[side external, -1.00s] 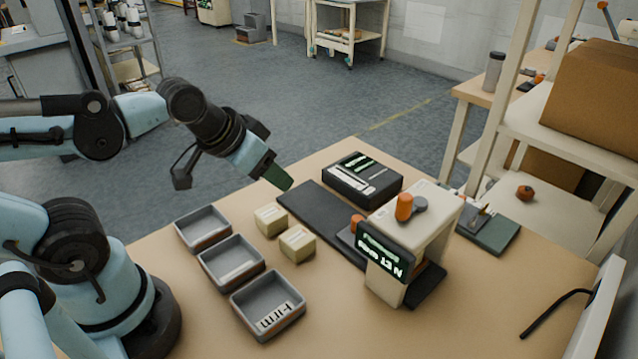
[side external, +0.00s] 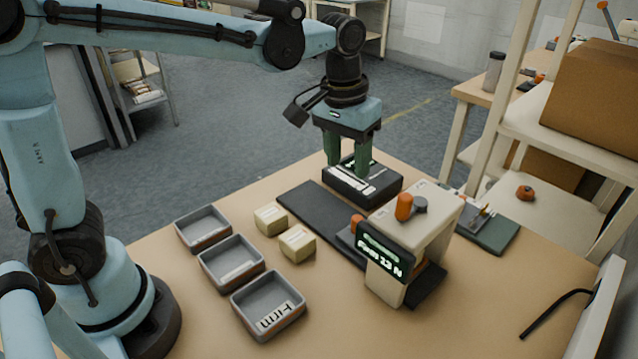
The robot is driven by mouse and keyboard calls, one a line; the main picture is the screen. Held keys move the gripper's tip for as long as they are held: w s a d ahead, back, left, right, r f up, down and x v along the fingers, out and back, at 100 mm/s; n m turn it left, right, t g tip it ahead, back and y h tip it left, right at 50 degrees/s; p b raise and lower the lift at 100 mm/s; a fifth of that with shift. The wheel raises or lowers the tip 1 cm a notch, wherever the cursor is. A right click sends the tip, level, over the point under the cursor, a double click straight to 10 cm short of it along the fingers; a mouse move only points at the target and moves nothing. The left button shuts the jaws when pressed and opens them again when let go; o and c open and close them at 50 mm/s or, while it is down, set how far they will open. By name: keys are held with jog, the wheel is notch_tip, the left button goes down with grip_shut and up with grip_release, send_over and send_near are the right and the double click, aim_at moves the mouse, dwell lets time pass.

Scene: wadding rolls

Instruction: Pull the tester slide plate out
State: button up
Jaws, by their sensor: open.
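The tester (side external: 420,222) is a cream frame with an orange knob on top and a lit display on its front. A small grey plate with an orange knob (side external: 357,222), which looks like the slide plate, shows at the tester's left side. Most of it is hidden under the frame. A long dark base strip (side external: 312,208) runs beneath the tester. My gripper (side external: 347,166) points down with its green fingers apart and empty. It is behind the strip, in front of or over the black box, and apart from the tester; its exact height is unclear.
The black box (side external: 350,190) with pale strips stands behind the base strip. Two cream blocks (side external: 270,219) (side external: 297,243) sit left of it. Three grey trays (side external: 204,229) (side external: 231,262) (side external: 268,306) line the left side. The table's front is clear.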

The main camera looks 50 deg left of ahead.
aim_at(358, 217)
jog(key=shift+g, duration=0.6)
jog(key=f, duration=0.4)
jog(key=w+d+f, duration=0.1)
jog(key=f, duration=0.4)
jog(key=d+f, duration=0.1)
jog(key=f, duration=0.3)
jog(key=shift+w+f, duration=0.15)
jog(key=shift+w, duration=0.25)
jog(key=shift+c, duration=0.2)
grip_shut()
